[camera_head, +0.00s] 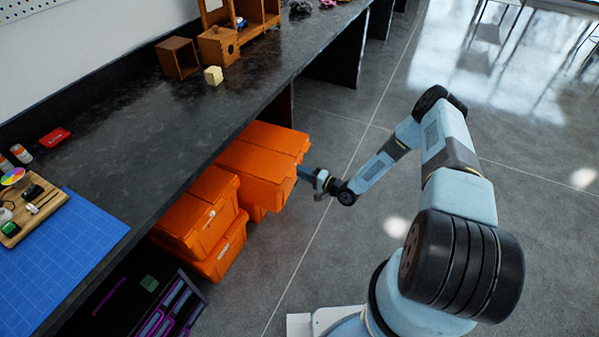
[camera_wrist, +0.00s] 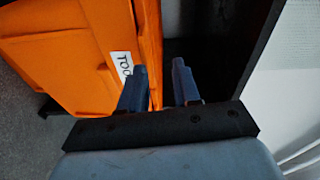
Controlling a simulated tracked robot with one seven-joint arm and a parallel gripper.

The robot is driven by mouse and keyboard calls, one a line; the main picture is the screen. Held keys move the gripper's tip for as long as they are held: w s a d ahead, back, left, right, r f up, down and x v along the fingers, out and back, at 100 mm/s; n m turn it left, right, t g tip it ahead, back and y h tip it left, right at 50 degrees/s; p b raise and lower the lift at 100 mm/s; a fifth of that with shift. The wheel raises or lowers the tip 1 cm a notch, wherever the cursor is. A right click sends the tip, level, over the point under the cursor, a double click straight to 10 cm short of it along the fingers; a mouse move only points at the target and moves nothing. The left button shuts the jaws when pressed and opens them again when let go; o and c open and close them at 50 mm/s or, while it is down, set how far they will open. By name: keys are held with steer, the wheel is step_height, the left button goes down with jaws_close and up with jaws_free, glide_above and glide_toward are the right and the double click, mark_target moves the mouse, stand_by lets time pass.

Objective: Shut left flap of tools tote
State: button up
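In the wrist view the orange tote (camera_wrist: 70,50) fills the left, with a white label (camera_wrist: 121,66) reading "TOO", the rest hidden by a finger. My gripper (camera_head: 300,172) is at the tote's right side in the head view. In the wrist view my gripper (camera_wrist: 159,68) has its two blue fingers apart, with nothing held between them; whether one touches the tote is unclear.
Stacked orange totes (camera_head: 200,215) stand nearer, left of the tools tote. The workbench (camera_head: 150,130) overhangs them. A dark upright panel (camera_wrist: 215,50) is close right of my fingers.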

steer(key=shift+v, duration=2.2)
